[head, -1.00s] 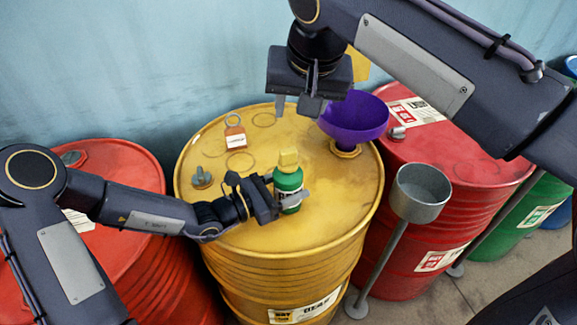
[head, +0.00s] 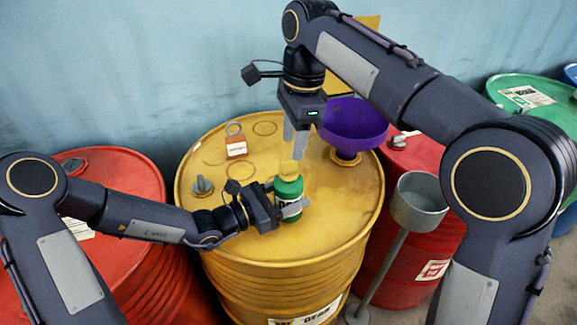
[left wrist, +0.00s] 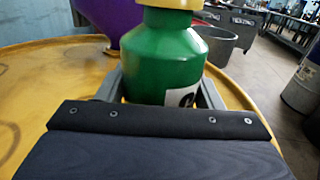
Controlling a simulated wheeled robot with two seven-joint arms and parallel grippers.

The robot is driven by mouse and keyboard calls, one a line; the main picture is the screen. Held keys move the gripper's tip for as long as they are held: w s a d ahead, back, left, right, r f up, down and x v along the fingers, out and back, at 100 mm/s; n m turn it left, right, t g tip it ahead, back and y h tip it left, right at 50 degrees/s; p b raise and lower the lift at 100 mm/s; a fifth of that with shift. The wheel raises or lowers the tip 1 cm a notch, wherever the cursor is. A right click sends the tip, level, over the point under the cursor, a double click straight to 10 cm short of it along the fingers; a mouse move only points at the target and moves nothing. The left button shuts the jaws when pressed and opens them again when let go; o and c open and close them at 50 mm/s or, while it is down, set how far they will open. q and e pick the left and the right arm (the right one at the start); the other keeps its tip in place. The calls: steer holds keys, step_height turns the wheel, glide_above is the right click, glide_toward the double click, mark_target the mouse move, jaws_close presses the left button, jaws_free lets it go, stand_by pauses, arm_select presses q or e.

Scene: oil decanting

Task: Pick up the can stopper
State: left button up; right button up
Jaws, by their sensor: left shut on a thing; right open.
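A green can (head: 288,188) stands upright on the top of the yellow drum (head: 235,235). Its yellow stopper (head: 289,168) sits on top of it. My left gripper (head: 290,208) is shut around the body of the can from the left. In the left wrist view the green can (left wrist: 165,55) stands between the fingers, and the lower part of the stopper (left wrist: 172,4) shows at the top edge. My right gripper (head: 294,147) points down, open, just above and at the stopper. The fingers partly cover the stopper, and contact cannot be told.
A purple funnel (head: 352,125) stands in the drum's opening at the back right. A tagged padlock-like piece (head: 236,146) and a grey cap (head: 202,188) are on the drum's left side. A grey cup on a pole (head: 418,205) stands at the right. Red drums flank the yellow one.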

mark_target(289, 158)
steer(key=shift+a+f, duration=0.15)
steer(key=shift+f, duration=0.85)
steer(key=shift+a+f, duration=0.2)
steer(key=shift+f, duration=0.85)
steer(key=shift+a+f, duration=0.15)
steer(key=shift+f, duration=0.85)
steer(key=shift+c, duration=0.4)
jaws_close()
